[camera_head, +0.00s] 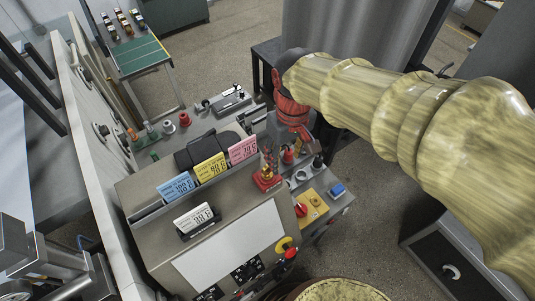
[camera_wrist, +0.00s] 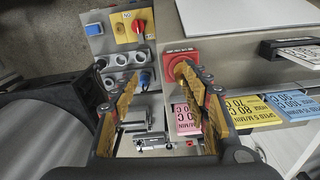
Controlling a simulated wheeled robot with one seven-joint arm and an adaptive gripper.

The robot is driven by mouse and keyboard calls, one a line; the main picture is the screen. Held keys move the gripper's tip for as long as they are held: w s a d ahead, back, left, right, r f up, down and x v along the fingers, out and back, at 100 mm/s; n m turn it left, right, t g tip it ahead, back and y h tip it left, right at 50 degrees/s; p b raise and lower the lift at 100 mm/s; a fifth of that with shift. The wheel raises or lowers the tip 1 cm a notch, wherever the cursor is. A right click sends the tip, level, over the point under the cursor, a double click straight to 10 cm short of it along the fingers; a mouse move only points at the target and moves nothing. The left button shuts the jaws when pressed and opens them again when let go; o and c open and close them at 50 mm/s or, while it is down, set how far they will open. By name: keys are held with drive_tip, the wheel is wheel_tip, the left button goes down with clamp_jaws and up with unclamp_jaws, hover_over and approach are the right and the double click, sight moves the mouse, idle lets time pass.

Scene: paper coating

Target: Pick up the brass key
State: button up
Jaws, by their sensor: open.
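My gripper (camera_head: 283,157) hangs over the right end of the console in the head view. In the wrist view my gripper (camera_wrist: 155,80) is open, with two gold-striped fingers spread apart and nothing visible between their tips. A red square base (camera_wrist: 193,54) with a round top lies by the tip of the right finger. The same red base (camera_head: 263,182) shows in the head view below a finger. Gold colour shows at this base, but I cannot tell the brass key apart from the gold fingertip there. No other clear key shape shows.
Pink (camera_head: 243,149), yellow (camera_head: 211,168) and blue (camera_head: 175,187) cards stand along the console, with a white card (camera_head: 194,217) in front. A yellow plate with a red knob (camera_wrist: 139,26) and a row of round sockets (camera_wrist: 122,58) sit close to the fingers.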

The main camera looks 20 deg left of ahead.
sight(267, 166)
drive_tip(key=shift+n, duration=0.5)
drive_tip(key=a, duration=0.1)
drive_tip(key=a+p, duration=0.1)
drive_tip(key=a+r+p, duration=0.1)
drive_tip(key=shift+s+a+r, duration=0.1)
drive_tip(key=shift+s+a, duration=0.25)
drive_tip(key=shift+a, duration=0.05)
drive_tip(key=shift+s+a+f+p, duration=0.15)
drive_tip(key=shift+f+p, duration=0.2)
drive_tip(key=shift+f, duration=1.65)
drive_tip(key=shift+s+a+f+p, duration=0.15)
drive_tip(key=shift+f+p, duration=0.2)
drive_tip(key=shift+f, duration=1.6)
drive_tip(key=shift+c, duration=1.3)
clamp_jaws()
